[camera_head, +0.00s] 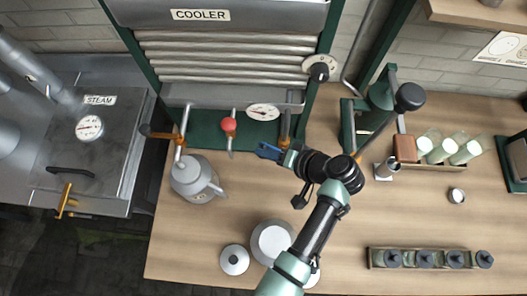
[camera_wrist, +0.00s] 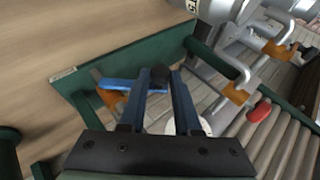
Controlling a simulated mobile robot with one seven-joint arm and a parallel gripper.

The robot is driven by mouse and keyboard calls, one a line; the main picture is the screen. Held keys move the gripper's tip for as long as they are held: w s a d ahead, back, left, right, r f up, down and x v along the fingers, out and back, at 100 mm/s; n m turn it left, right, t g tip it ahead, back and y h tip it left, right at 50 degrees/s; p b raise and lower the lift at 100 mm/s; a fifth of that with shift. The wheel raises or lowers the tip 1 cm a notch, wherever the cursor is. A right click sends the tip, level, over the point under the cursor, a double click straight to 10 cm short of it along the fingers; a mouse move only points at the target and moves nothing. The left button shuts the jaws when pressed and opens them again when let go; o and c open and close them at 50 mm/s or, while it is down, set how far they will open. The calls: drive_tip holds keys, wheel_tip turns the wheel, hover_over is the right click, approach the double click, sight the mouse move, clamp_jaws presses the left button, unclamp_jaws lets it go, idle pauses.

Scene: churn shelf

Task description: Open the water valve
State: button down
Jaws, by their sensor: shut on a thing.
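In the head view my gripper (camera_head: 278,153) reaches in from the right, below the pipe (camera_head: 286,122) under the cooler's right end. Blue (camera_head: 266,151) shows at its tips. How far the lever is turned I cannot tell.
The cooler (camera_head: 225,60) stands behind, with a round gauge (camera_head: 263,112) and a red-knobbed valve (camera_head: 229,125) left of my gripper. A grey jug (camera_head: 195,180) stands left.

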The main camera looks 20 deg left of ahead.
drive_tip(key=shift+w+d+r+y+b, duration=0.2)
drive_tip(key=shift+d+y+b, duration=0.3)
drive_tip(key=shift+y+b, duration=0.3)
drive_tip(key=c, duration=0.6)
unclamp_jaws()
drive_tip(key=v, duration=1.3)
